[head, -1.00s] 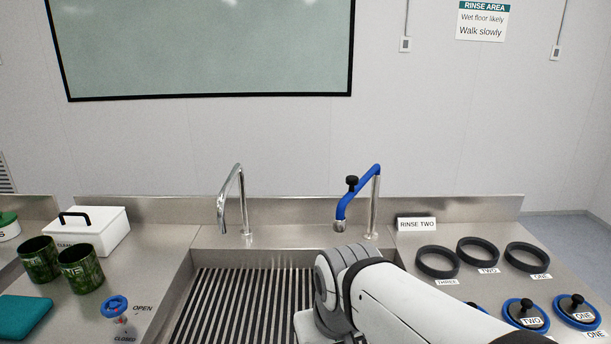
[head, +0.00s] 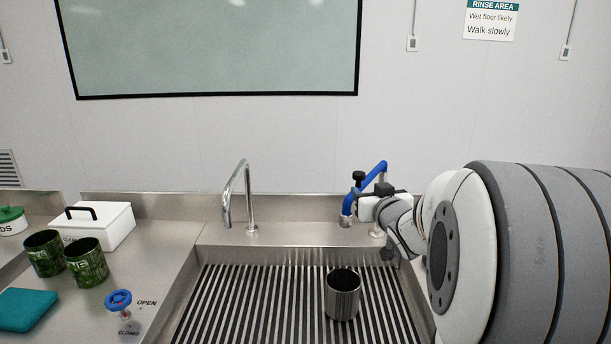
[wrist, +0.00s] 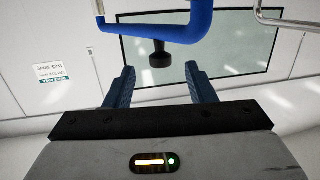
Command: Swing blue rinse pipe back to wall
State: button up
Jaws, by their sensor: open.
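The blue rinse pipe (head: 371,174) stands at the back right of the sink. It slants down left from its post to a pale nozzle, with a black knob (head: 358,176) on it. My gripper (head: 362,206) is beside the pipe, just below the knob in the head view. In the wrist view the blue pipe (wrist: 190,28) crosses the top, and the black knob (wrist: 160,56) shows beyond and between the fingertips of my open gripper (wrist: 158,70). No contact is visible. My arm hides part of the pipe's post.
A plain chrome tap (head: 248,195) stands left of the blue pipe. A metal cup (head: 342,296) stands on the sink's slatted grate (head: 250,300). A blue valve handle (head: 118,300), green cups (head: 88,264) and a white box (head: 100,226) are on the left counter.

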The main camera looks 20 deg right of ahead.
aim_at(361, 177)
jog(key=shift+w+d+r+n+t+y, duration=0.3)
jog(key=shift+w+d+r+t+y, duration=0.2)
jog(key=shift+w+t+y, duration=0.25)
jog(key=w+p, duration=0.1)
jog(key=w, duration=0.6)
jog(key=shift+w+p, duration=0.15)
jog(key=shift+p, duration=0.2)
jog(key=shift+c, duration=0.2)
grip_shut()
jog(key=shift+a, duration=0.15)
jog(key=shift+f+h+b, duration=0.15)
jog(key=shift+h+b, duration=0.1)
jog(key=shift+b, duration=0.3)
